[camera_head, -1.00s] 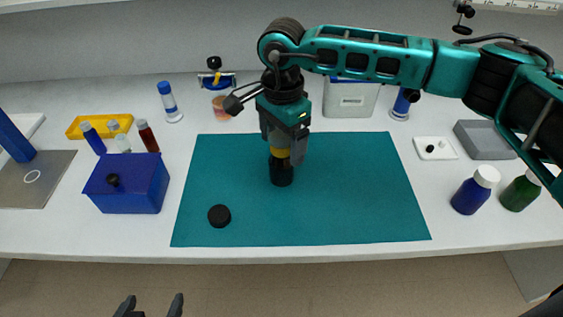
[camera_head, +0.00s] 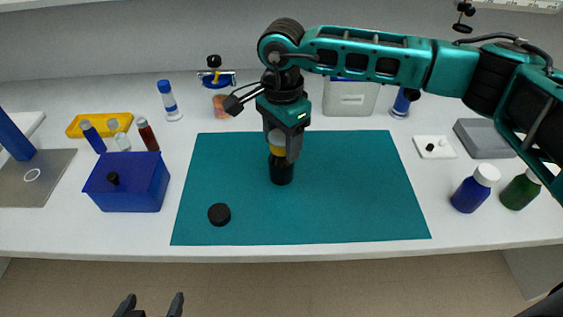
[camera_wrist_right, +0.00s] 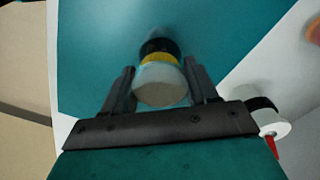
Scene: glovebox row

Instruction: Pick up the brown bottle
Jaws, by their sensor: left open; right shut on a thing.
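The bottle (camera_head: 281,172) stands upright on the teal mat (camera_head: 350,190). Its lower part looks very dark, with a yellow-orange band above. My right gripper (camera_head: 283,148) comes down from above and is shut on its upper part, hiding the top in the head view. In the right wrist view a pale round cap (camera_wrist_right: 160,84) sits between the two fingers, with the yellow band (camera_wrist_right: 158,58) and dark body beyond. My left gripper (camera_head: 148,305) is open and empty at the bottom edge, in front of the bench.
A black round cap (camera_head: 219,214) lies on the mat's front left. A blue box (camera_head: 128,185) stands left of the mat. A blue bottle (camera_head: 474,190) and a green bottle (camera_head: 520,190) stand at the right.

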